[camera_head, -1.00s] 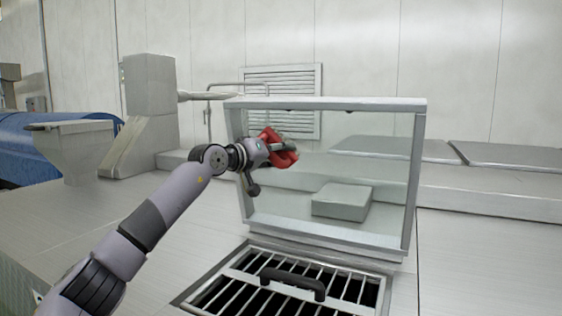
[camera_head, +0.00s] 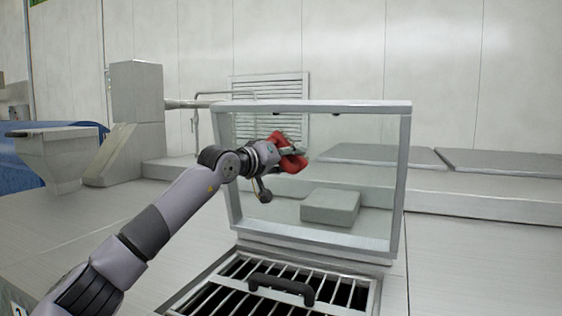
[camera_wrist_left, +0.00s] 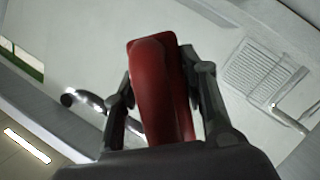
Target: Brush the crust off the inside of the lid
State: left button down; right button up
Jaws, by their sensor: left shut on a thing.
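The open lid (camera_head: 404,180) stands upright, a metal frame around a clear pane, behind a grated opening. No crust can be made out on the pane at this size. My left gripper (camera_head: 283,152) is shut on a red brush (camera_head: 293,163) in front of the left half of the pane. Whether the brush touches the pane cannot be told. In the left wrist view the red brush (camera_wrist_left: 158,90) sits between the two fingers of the left gripper (camera_wrist_left: 160,85), and its bristles are not seen. My right gripper is not in view.
A metal grate with a dark handle (camera_head: 282,285) lies in front of the lid. A grey block (camera_head: 330,206) shows through the pane. A tall grey machine housing (camera_head: 137,90) and a hopper (camera_head: 58,152) stand at the left. The worktop right of the lid is clear.

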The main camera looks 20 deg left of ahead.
aim_at(301, 159)
pick_arm(q)
jog(key=shift+d, duration=0.45)
jog(key=shift+d+f+b, duration=0.1)
jog(key=shift+d+b, duration=0.6)
jog(key=shift+d, duration=0.95)
jog(key=shift+a, duration=0.1)
jog(key=shift+s+b, duration=0.15)
jog(key=shift+b, duration=0.15)
jog(key=s+b, duration=0.2)
jog(key=b, duration=0.1)
jog(key=s+f+b, duration=0.1)
jog(key=s+b, duration=0.2)
jog(key=shift+s+a, duration=0.15)
jog(key=shift+s, duration=0.2)
